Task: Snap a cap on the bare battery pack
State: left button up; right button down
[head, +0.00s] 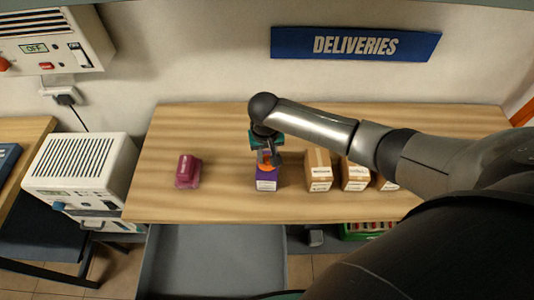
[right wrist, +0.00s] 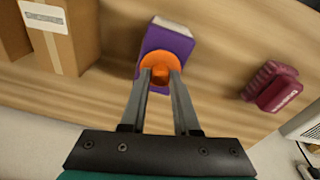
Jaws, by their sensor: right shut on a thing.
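A purple battery pack (head: 267,184) with a white label stands on the wooden table. It also shows in the right wrist view (right wrist: 174,42). My right gripper (head: 267,157) is directly above it, shut on an orange cap. In the right wrist view the fingers (right wrist: 158,78) pinch the orange cap (right wrist: 160,62) by its middle. The cap is at the pack's top; I cannot tell whether it is fully seated. A maroon pack (head: 188,170) stands apart to the left, also in the right wrist view (right wrist: 270,86). My left gripper is not in view.
Several cardboard boxes (head: 318,168) stand on the table (head: 225,130) just right of the purple pack. A white device (head: 82,163) stands left of the table. A grey bin (head: 210,260) is below the front edge. The table between the two packs is clear.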

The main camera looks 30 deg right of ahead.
jog(key=shift+p, duration=0.35)
dwell(0.6)
dwell(0.3)
jog(key=shift+c, duration=0.4)
grip_release()
notch_tip(320, 180, up, 2)
jog(key=p, duration=0.3)
jog(key=shift+r, duration=0.25)
jog(key=shift+r+p, duration=0.45)
jog(key=shift+r, duration=1.75)
